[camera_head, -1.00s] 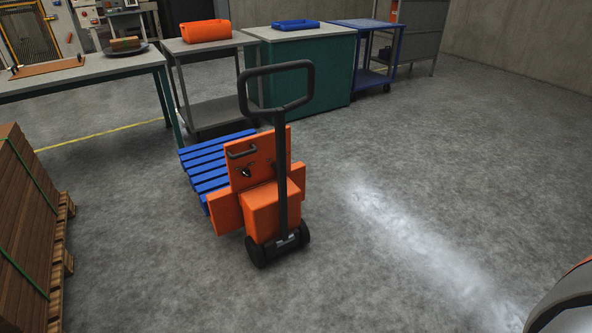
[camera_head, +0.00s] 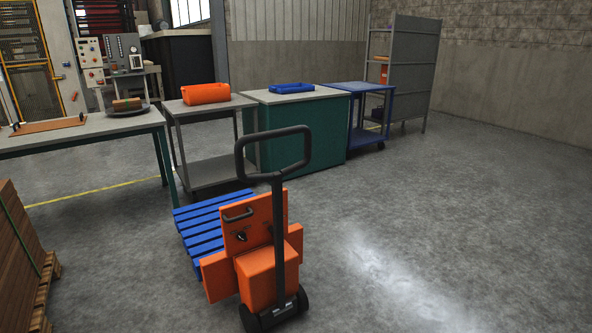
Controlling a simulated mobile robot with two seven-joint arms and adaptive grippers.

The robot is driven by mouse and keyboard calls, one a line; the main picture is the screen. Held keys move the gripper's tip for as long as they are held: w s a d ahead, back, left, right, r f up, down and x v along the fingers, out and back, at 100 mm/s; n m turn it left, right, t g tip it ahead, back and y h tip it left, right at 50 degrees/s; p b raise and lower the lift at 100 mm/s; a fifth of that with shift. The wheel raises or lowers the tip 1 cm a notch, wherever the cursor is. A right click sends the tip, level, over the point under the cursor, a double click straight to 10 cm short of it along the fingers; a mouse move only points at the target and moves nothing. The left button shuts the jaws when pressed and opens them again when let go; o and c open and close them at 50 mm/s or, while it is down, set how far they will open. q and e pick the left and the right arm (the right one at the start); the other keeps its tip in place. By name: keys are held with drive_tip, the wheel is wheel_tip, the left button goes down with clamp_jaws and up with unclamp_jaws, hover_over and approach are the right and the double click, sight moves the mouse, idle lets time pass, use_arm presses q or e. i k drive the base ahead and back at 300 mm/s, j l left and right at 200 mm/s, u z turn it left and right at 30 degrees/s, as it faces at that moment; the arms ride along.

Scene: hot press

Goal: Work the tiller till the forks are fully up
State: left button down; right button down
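The orange pallet jack (camera_head: 262,272) stands on the floor near the middle of the view. Its black tiller (camera_head: 278,225) stands upright and ends in a loop handle (camera_head: 272,153) at the top. A blue slatted pallet (camera_head: 205,222) lies behind the jack's body. The forks are hidden by the body and the pallet, so their height cannot be told. Neither of my grippers shows in this view, and nothing is touching the tiller.
A grey table (camera_head: 85,134) stands at the left, then a grey cart (camera_head: 205,106) with an orange bin (camera_head: 206,93), a green cabinet (camera_head: 300,138) and a blue cart (camera_head: 368,90). Stacked boards (camera_head: 18,250) stand at the lower left. The floor at the right is clear.

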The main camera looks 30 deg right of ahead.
sight(275, 176)
drive_tip(key=i+z, duration=0.5)
drive_tip(key=i, duration=1.35)
drive_tip(key=k+l+z, duration=0.1)
drive_tip(key=k+l, duration=0.2)
drive_tip(key=i+j+u, duration=0.1)
drive_tip(key=i+j, duration=0.15)
drive_tip(key=i, duration=0.05)
